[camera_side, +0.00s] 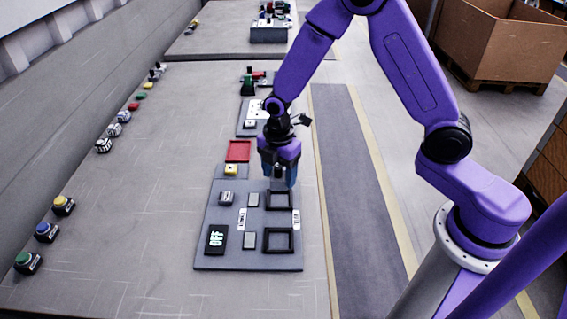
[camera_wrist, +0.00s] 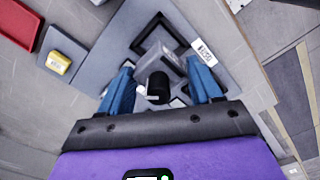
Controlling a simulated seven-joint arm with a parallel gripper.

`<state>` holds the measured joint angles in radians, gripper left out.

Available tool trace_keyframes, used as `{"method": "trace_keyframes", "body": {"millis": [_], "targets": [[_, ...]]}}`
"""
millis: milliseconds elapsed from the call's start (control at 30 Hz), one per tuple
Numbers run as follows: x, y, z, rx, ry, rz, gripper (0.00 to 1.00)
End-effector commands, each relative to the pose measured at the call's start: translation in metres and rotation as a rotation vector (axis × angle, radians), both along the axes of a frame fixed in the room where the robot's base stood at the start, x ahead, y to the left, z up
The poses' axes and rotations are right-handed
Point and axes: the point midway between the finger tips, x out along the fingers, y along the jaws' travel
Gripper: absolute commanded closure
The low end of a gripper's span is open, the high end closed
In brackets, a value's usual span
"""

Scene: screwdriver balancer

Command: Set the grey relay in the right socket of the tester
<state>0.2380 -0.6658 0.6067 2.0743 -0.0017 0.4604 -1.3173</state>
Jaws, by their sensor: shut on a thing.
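The tester (camera_side: 207,259) is a flat grey panel on the bench with two black square frames. One socket frame (camera_side: 279,240) is at the near end and the other (camera_side: 280,200) lies farther back, just below my gripper. My gripper (camera_side: 278,180), with blue fingers, is shut on the grey relay, above the tester's far right part. In the wrist view the grey relay (camera_wrist: 158,58) shows as a grey block with a black round part between the fingers. A black frame lies beyond it. Its underside is hidden, and I cannot tell whether it touches the panel.
Several buttons line the bench's left side. The bench left of the tester is clear.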

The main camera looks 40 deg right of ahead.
Motion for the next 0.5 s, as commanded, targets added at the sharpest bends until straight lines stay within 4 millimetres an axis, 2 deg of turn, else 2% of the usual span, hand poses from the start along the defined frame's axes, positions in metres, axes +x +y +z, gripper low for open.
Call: {"method": "trace_keyframes", "body": {"millis": [500], "targets": [[0.000,0.000,-0.043,0.000,0.002,0.001,0.68]]}}
